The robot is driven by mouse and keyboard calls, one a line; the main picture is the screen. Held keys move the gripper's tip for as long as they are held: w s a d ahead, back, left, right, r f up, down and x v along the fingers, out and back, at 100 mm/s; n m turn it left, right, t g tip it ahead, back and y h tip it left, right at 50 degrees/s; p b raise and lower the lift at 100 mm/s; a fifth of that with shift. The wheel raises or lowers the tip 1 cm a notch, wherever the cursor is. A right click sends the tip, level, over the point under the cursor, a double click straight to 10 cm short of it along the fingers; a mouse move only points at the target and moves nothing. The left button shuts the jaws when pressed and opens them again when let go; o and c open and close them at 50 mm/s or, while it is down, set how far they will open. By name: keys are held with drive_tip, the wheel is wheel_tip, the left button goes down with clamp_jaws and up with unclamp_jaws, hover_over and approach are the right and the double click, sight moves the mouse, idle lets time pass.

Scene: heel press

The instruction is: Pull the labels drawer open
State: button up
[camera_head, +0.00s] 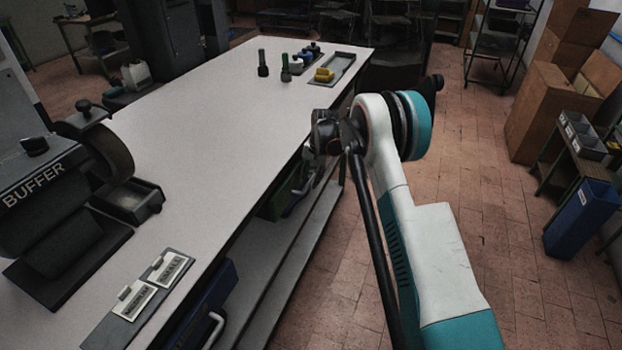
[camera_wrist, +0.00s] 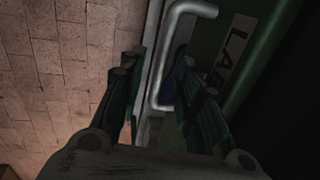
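The labels drawer (camera_wrist: 213,30) is a dark green front under the workbench, with a white label reading "LAB" in the wrist view. Its pale bar handle (camera_wrist: 168,52) sticks out from the front. In the head view, the green drawer (camera_head: 272,207) shows partly behind my arm, below the bench top. My gripper (camera_wrist: 160,88) is open, with one finger on each side of the handle's near end. There are gaps between the fingers and the bar, and I cannot see clear contact. In the head view my gripper is mostly hidden by my wrist.
A blue drawer (camera_head: 207,304) with a pale handle is nearer along the bench. The workbench top (camera_head: 205,110) holds a buffer machine (camera_head: 52,215), label plates (camera_head: 150,290) and a tray with a yellow block (camera_head: 324,75). The tiled floor (camera_head: 490,230) to the right is clear.

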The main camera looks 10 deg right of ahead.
drive_tip(key=shift+c, duration=0.5)
clamp_jaws()
drive_tip(key=shift+d, duration=0.1)
drive_tip(key=s+d+b, duration=0.1)
drive_tip(key=s+d, duration=1.2)
drive_tip(key=d, duration=0.5)
drive_tip(key=shift+s+d, duration=0.3)
drive_tip(key=shift+s, duration=0.05)
drive_tip(key=shift+o, duration=0.5)
unclamp_jaws()
drive_tip(key=shift+r, duration=0.1)
wheel_tip(320, 180, up, 12)
drive_tip(key=s+d, duration=0.1)
drive_tip(key=shift+d+f, duration=0.2)
drive_tip(key=shift+d, duration=0.15)
